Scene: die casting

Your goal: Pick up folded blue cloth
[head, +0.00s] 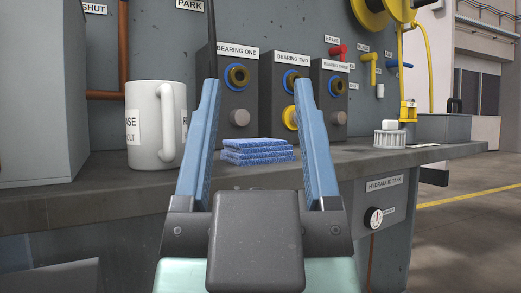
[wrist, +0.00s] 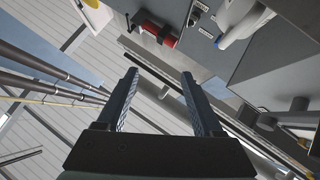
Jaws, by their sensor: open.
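The folded blue cloth (head: 257,152) lies in a small stack on the grey ledge in the head view, in front of the bearing boxes. My gripper (head: 259,90) is open and empty. In the head view its two blue fingers frame the cloth, one on each side in the picture; I cannot tell how far short of the cloth they are. The wrist view shows the same open fingers (wrist: 158,78) with nothing between them. The cloth is not visible in the wrist view.
A white mug (head: 154,125) stands on the ledge (head: 120,188) left of the cloth. Boxes labelled bearing one (head: 237,105), two and three stand behind it. A white cap (head: 389,134) sits to the right.

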